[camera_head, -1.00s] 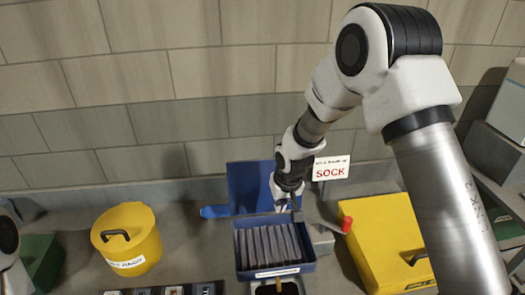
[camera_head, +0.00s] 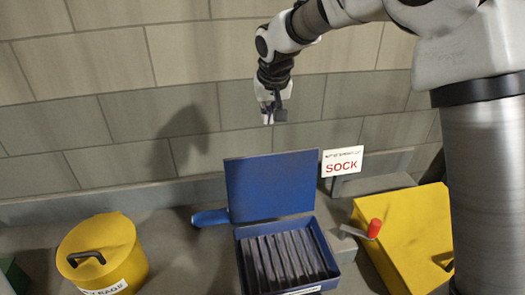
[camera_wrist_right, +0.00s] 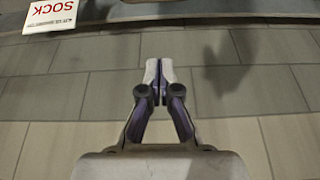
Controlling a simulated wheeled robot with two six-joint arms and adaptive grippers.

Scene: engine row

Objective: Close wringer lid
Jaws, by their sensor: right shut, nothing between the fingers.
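The wringer appears as a blue box (camera_head: 240,238) with a row of grey ribs or slats inside it. Its blue lid (camera_head: 268,185) stands open, roughly upright at the back edge of the box. A blue handle (camera_head: 210,217) sticks out to the left beside the lid. A crank with a red knob (camera_head: 374,228) is at the box's right. My right gripper (camera_head: 268,118) hangs above the lid in front of the wall, apart from it. In the right wrist view its fingers (camera_wrist_right: 158,70) are together and empty. My left gripper is out of view.
A yellow bin (camera_head: 110,240) with a black handle stands at the left. A yellow case (camera_head: 410,235) is at the right. A white sign reading SOCK (camera_head: 342,161) stands behind the box, and also shows in the wrist view (camera_wrist_right: 50,16). The tiled wall (camera_head: 120,120) is close behind.

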